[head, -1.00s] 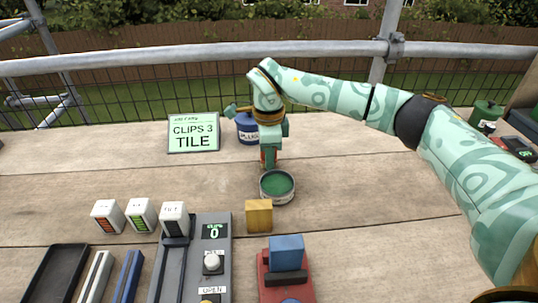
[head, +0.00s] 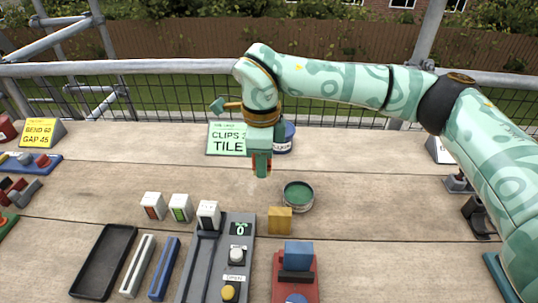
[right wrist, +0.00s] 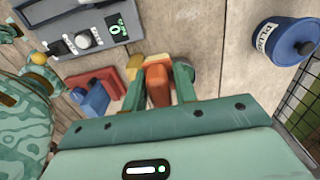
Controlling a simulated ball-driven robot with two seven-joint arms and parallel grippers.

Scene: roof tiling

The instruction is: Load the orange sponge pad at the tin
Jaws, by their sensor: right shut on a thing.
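The orange sponge pad (right wrist: 158,84) is between the two fingers of my right gripper (right wrist: 160,92) in the right wrist view. In the head view only a little orange of the pad shows at the fingertips of my right gripper (head: 261,168), which points down. The round tin (head: 298,196) has a grey rim and a green inside and stands upright on the boards. The gripper and pad are left of the tin and a little behind it in the head view, apart from it. My left gripper is not in view.
A yellow block (head: 280,220) stands just in front of the tin, with a red fixture holding a blue block (head: 298,254) nearer. A grey counter device (head: 215,262) is at the left front. Behind the gripper are a sign (head: 226,139) and a blue pot (head: 284,138).

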